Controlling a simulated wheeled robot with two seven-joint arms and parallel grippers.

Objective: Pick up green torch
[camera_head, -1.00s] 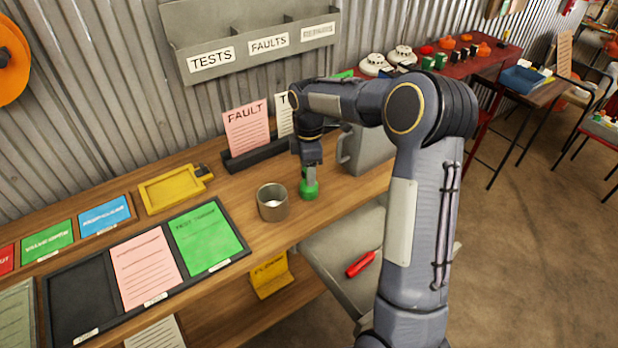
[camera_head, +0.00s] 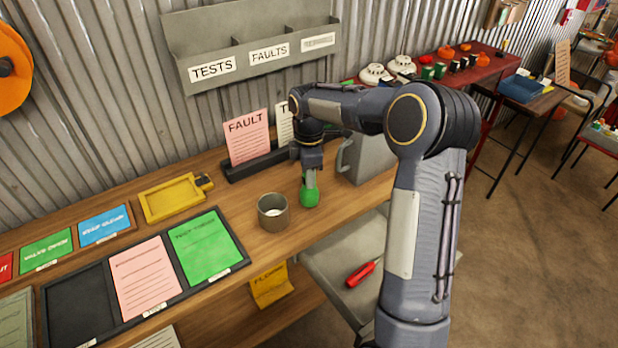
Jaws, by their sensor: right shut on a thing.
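The green torch (camera_head: 309,198) is at the lower end of my right gripper (camera_head: 310,183), just right of the grey metal cup on the wooden bench. My right gripper points down and is shut on the torch. Only the rounded green part of the torch shows; the jaws hide the rest. I cannot tell whether the torch touches the bench top. My left gripper is not in view.
The grey cup (camera_head: 273,212) stands close to the left of the torch. A grey container (camera_head: 369,158) with a handle stands behind to the right. A card holder (camera_head: 255,164) is behind. A red-handled tool (camera_head: 361,273) lies on the lower grey surface.

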